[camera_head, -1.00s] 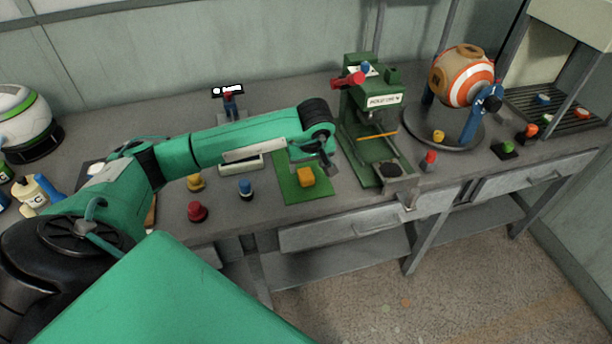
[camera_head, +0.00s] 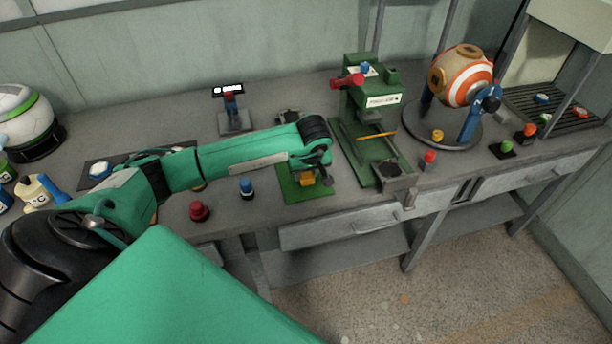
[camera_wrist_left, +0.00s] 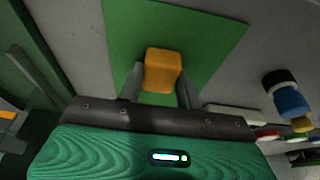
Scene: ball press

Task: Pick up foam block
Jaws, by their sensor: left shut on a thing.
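The foam block is a small orange-yellow block (camera_head: 307,181) on the green mat (camera_head: 293,194) at the front of the bench. In the left wrist view the block (camera_wrist_left: 162,70) sits between the two grey fingers of my left gripper (camera_wrist_left: 161,86), over the green mat (camera_wrist_left: 215,30). The left gripper is shut on the block. In the head view my left gripper (camera_head: 312,174) comes down over the block and hides its upper part. I cannot tell if the block touches the mat. My right gripper is not in view.
A green press (camera_head: 372,135) stands just right of the mat. A blue-topped peg (camera_head: 246,189) and a red knob (camera_head: 199,211) stand to its left. A striped ball (camera_head: 463,75) on a stand is farther right. The bench's front edge is close to the mat.

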